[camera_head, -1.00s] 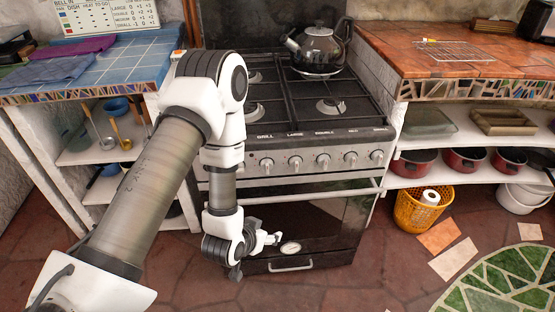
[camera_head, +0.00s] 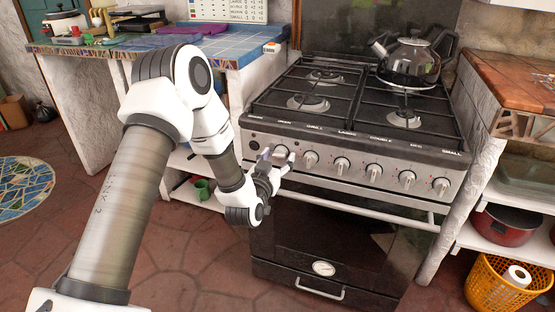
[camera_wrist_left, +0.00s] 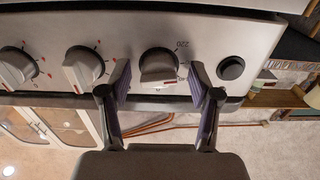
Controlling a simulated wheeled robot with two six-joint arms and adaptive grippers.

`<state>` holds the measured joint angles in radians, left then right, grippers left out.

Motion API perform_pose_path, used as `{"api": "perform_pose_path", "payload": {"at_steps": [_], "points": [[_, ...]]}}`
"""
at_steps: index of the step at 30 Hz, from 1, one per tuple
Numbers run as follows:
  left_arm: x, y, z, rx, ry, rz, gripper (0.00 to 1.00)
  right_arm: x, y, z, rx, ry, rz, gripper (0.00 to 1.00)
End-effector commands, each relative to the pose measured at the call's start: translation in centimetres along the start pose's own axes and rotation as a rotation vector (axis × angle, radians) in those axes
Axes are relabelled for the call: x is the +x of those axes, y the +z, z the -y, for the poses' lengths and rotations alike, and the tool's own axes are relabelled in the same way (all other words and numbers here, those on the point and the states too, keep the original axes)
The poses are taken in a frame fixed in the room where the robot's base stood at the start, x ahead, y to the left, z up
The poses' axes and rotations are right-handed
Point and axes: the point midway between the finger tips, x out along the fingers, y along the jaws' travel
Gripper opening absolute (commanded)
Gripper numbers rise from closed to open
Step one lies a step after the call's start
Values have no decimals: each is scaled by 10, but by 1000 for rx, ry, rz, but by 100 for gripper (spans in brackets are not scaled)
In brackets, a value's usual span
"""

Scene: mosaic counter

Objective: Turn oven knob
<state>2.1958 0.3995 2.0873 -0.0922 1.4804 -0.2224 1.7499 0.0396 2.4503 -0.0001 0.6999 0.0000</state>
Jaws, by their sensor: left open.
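The oven knob (camera_wrist_left: 158,66) is silver-grey with a red mark and printed numbers around it. In the head view it is the leftmost knob (camera_head: 281,154) on the stove's front panel, partly hidden by my gripper. My left gripper (camera_head: 273,163) is in front of it, coming from the lower left. In the wrist view, turned upside down, my left gripper (camera_wrist_left: 160,82) is open with one purple-padded finger on each side of the knob. The fingers look apart from the knob; I cannot tell whether they touch it. My right gripper is not in view.
Several more knobs (camera_head: 373,172) line the panel to the right. A round black button (camera_wrist_left: 231,68) sits beside the oven knob. The oven door handle (camera_head: 385,212) runs below. A kettle (camera_head: 409,62) stands on the back right burner. A blue-tiled counter (camera_head: 238,52) is behind my arm.

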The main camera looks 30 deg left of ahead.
Motion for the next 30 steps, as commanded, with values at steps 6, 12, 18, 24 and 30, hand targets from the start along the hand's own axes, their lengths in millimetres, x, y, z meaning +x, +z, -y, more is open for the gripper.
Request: {"api": "perform_pose_path", "payload": {"at_steps": [6,12,18,24,30], "points": [[0,0,0,0,0,1,20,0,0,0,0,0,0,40],[-1,0,0,0,0,1,3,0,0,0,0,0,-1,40],[-1,0,0,20,0,1,3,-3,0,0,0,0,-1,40],[0,-2,0,98,0,1,3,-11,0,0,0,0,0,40],[-1,-3,0,235,1,2,3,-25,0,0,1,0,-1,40]]}}
